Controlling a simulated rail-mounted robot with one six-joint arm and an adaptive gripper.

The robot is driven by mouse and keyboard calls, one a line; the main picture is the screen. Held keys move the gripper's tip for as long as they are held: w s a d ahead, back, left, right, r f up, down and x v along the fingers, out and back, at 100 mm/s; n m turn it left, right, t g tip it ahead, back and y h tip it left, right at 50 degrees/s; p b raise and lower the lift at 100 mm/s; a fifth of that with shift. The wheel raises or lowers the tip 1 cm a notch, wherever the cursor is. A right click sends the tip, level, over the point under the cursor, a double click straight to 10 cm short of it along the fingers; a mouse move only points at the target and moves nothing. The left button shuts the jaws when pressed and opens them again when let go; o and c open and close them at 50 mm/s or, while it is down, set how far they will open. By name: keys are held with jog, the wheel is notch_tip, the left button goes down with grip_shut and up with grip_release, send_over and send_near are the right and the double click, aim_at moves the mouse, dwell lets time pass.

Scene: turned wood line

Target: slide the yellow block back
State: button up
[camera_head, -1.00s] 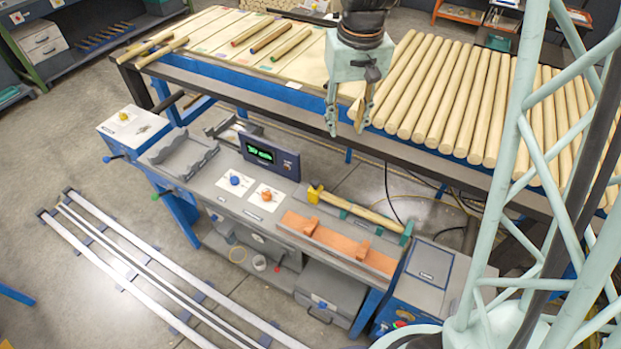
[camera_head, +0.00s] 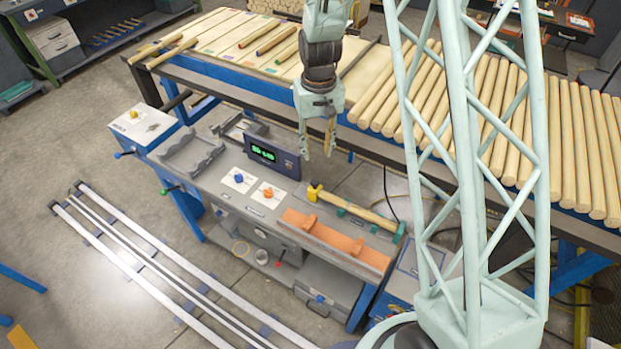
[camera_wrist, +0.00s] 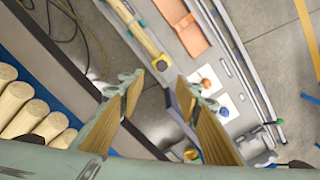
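The yellow block (camera_head: 314,192) stands on the grey workbench at the left end of a light wooden dowel (camera_head: 362,212). Green supports (camera_head: 400,233) sit along the dowel and at its right end. In the wrist view the yellow block (camera_wrist: 161,63) is just beyond my fingertips, with the dowel running up and left from it. My gripper (camera_head: 317,150) points down above the back of the bench, near the yellow block but apart from it. In the wrist view my gripper (camera_wrist: 168,88) has its two fingers wide apart, with nothing between them.
An orange tray (camera_head: 335,240) lies in front of the dowel. A display box (camera_head: 273,155) and cards with blue and orange knobs (camera_head: 268,194) are to its left. Behind is a long table with many dowels (camera_head: 540,135). Floor rails (camera_head: 165,265) run in front.

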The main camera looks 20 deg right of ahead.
aim_at(315, 182)
jog(key=shift+w+a+f, duration=0.1)
jog(key=shift+a+f, duration=0.15)
jog(key=shift+f, duration=0.35)
jog(key=shift+f, duration=0.1)
jog(key=shift+f+p, duration=0.95)
jog(key=shift+f, duration=5.8)
